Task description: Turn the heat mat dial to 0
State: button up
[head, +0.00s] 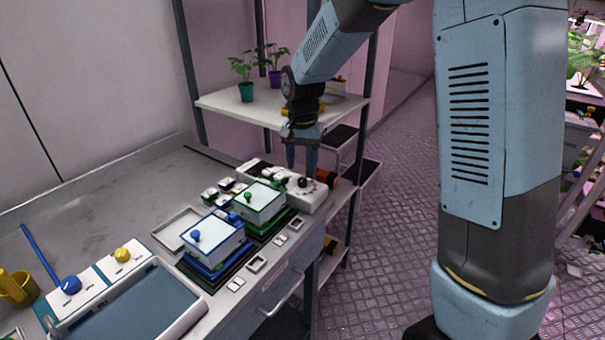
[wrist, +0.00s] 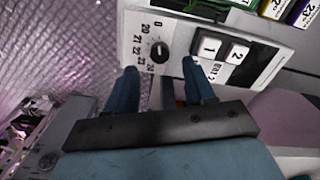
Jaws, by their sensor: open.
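The heat mat dial (wrist: 158,52) is a round black knob on a white control box (wrist: 133,28). Numbers 0 and 20 to 24 are printed around it, with 0 at the top in the wrist view. A small pale mark shows on the knob, but its exact setting is too small to tell. In the head view the white control box (head: 311,202) sits at the bench's far right end. My gripper (head: 303,165) points down over it. In the wrist view my gripper (wrist: 160,66) is open, its blue fingers apart on either side of the knob's near edge, holding nothing.
Two white switches (wrist: 222,49), marked 1 and 2, sit beside the dial. A green-framed box (head: 259,202) and a blue-framed box (head: 212,237) stand nearby on the bench. A shelf (head: 240,106) with potted plants rises behind my arm.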

aim_at(302, 180)
notch_tip(302, 180, up, 9)
jog(key=shift+f, duration=0.2)
dwell(0.3)
jog(key=s+d+r+n+t, duration=0.1)
jog(key=s+d+r+t, duration=0.2)
jog(key=s+d+r, duration=0.65)
jog(key=s+d+f+n+t, duration=0.1)
jog(key=s+d, duration=0.4)
jog(key=s, duration=0.3)
jog(key=s+d+n+t, duration=0.1)
jog(key=s+d, duration=0.3)
jog(key=s, duration=0.4)
jog(key=shift+s+d+f+t, duration=0.15)
jog(key=shift+d+f+t, duration=0.15)
jog(key=shift+d+f, duration=0.1)
jog(key=shift+c, duration=0.5)
